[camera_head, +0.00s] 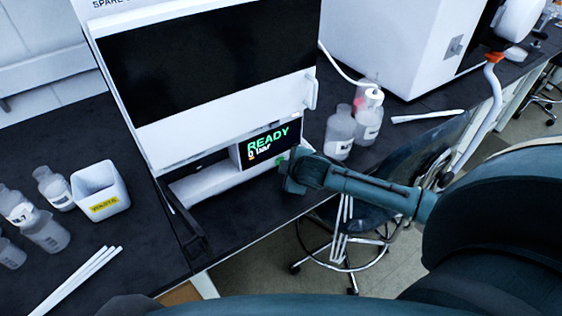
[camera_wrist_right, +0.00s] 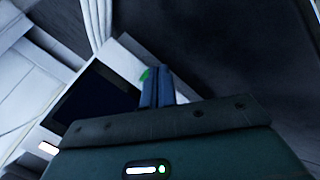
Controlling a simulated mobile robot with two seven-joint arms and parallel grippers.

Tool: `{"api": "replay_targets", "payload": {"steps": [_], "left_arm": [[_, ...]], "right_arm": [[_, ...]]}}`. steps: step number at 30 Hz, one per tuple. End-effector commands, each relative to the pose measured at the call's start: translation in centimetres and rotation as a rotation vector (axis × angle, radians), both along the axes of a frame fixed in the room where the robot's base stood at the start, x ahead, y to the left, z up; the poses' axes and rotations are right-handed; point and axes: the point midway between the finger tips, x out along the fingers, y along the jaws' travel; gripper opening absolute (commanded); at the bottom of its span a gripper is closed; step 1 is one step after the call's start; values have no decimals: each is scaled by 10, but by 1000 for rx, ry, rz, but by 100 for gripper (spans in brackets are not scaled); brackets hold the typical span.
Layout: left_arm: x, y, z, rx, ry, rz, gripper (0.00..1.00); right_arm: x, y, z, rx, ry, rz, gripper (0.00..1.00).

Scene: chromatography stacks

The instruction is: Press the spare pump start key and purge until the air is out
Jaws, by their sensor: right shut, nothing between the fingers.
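The spare pump's display (camera_head: 268,143) reads "READY" in green, with a smaller white line in bar below it that seems to be 0. It sits low on the front of the white instrument stack (camera_head: 215,125), whose top label begins "SPARE". My right gripper (camera_head: 293,180) is shut and empty, with its tip just in front of the pump's lower right edge. In the right wrist view, the shut fingers (camera_wrist_right: 155,87) point at a green key (camera_wrist_right: 146,74) and partly cover it. I cannot tell whether they touch it. My left gripper is not in view.
A white waste container (camera_head: 98,192) with a yellow label stands left of the stack, near several bottles (camera_head: 48,232) and white rods (camera_head: 76,280). More bottles (camera_head: 340,133) stand right of the pump. A stool (camera_head: 345,250) is beyond the bench edge.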

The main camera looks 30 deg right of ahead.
Motion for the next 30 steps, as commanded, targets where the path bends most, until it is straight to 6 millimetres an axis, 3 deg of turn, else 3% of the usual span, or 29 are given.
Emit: {"api": "replay_targets", "payload": {"steps": [30], "left_arm": [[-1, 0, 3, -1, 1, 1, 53]], "right_arm": [[12, 1, 0, 0, 0, 0, 0]]}}
